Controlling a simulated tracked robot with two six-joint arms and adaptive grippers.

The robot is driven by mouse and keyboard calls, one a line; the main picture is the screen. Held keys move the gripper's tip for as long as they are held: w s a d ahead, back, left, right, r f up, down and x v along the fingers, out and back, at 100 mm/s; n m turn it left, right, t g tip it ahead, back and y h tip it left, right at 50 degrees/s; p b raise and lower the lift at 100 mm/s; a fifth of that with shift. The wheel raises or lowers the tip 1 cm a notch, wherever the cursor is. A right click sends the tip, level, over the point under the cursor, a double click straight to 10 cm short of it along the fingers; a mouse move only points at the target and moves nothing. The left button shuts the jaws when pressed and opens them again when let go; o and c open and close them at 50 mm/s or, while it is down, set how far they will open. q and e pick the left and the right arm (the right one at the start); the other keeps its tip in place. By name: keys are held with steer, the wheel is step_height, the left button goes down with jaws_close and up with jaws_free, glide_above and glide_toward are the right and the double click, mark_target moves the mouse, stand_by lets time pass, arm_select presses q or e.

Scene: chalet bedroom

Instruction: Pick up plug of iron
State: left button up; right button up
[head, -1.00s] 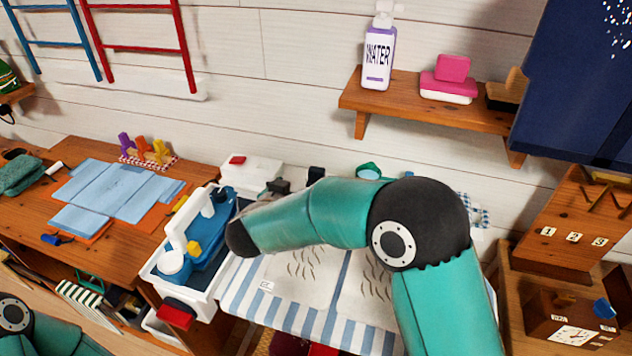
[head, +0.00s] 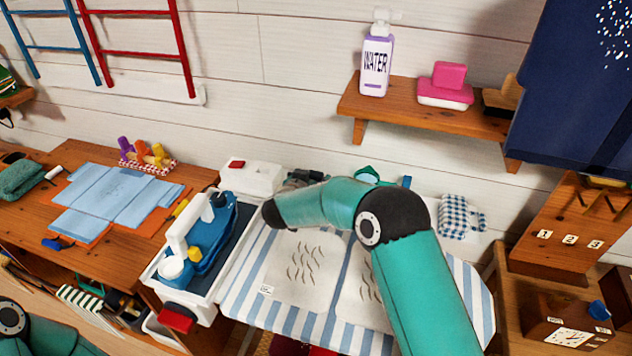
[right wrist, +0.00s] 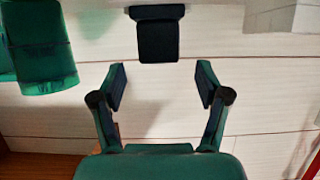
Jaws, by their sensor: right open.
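A dark navy block (right wrist: 157,38), which looks like the plug, shows in the right wrist view just beyond my right fingertips and centred between them. In the head view my right gripper hides it. My right gripper (right wrist: 160,88) is open and empty, its two fingers apart with the wall behind. In the head view it (head: 302,179) is at the back of the striped ironing board, partly hidden by my arm. My left gripper is out of view; only part of that arm shows.
A white box (head: 252,176) with a red switch stands left of my right gripper. A teal object (head: 368,174) is close on its right. The striped ironing board (head: 240,293) is mostly clear in front. A wooden shelf (head: 425,104) hangs above.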

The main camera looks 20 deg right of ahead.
mark_target(315, 174)
steer(key=p+x, duration=0.1)
steer(key=x, duration=0.3)
steer(key=shift+s+f, duration=0.1)
steer(key=c, duration=1.3)
steer(key=shift+o, duration=0.2)
